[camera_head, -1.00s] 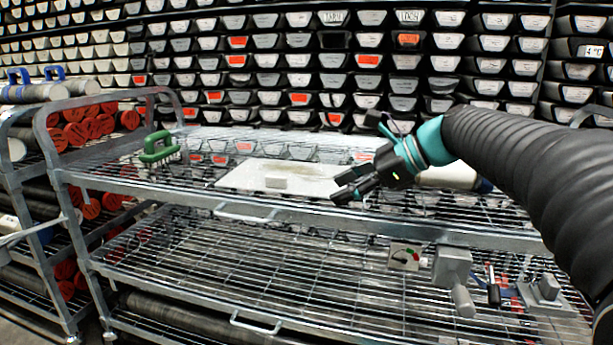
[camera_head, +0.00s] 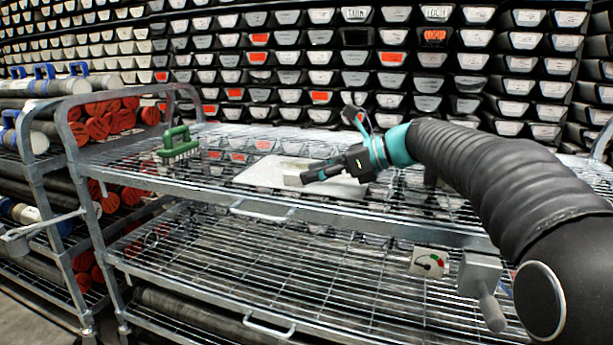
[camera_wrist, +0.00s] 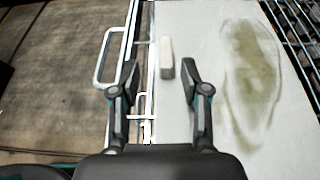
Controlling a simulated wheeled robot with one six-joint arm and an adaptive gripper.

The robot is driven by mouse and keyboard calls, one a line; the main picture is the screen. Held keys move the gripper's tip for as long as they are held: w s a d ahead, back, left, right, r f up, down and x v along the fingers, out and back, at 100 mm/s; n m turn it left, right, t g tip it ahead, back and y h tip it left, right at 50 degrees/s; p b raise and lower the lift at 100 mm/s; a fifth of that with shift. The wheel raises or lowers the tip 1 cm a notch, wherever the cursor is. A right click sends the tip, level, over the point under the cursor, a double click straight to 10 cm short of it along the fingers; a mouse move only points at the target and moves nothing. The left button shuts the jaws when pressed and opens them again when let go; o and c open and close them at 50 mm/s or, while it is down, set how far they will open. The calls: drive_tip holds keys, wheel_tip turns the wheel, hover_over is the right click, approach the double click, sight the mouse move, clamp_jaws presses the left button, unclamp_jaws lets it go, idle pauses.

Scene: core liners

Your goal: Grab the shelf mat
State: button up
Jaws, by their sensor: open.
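The shelf mat (camera_head: 262,176) is a flat, pale sheet lying on the upper wire shelf of the cart. In the wrist view the mat (camera_wrist: 206,28) fills the right half, with a greenish-brown stain and a small pale block-like tab (camera_wrist: 166,58) standing near its left edge. My gripper (camera_head: 312,176) is open and empty, over the mat in the head view and hiding part of it. In the wrist view my gripper's two fingers (camera_wrist: 151,78) are spread apart, with the tab beyond and between their tips. I cannot tell the height above the mat.
A green-handled brush (camera_head: 178,143) stands on the upper shelf to the left. A shelf handle (camera_head: 262,212) sticks out at the front edge. A gauge (camera_head: 429,262) and a grey device (camera_head: 480,280) are on the lower shelf at right. Racks of trays (camera_head: 310,78) stand behind.

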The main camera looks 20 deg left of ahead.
sight(295, 173)
drive_tip(key=shift+w+x, duration=0.15)
drive_tip(key=shift+x, duration=1.2)
drive_tip(key=shift+w+x, duration=0.1)
drive_tip(key=shift+x, duration=1.2)
drive_tip(key=shift+r, duration=0.2)
clamp_jaws()
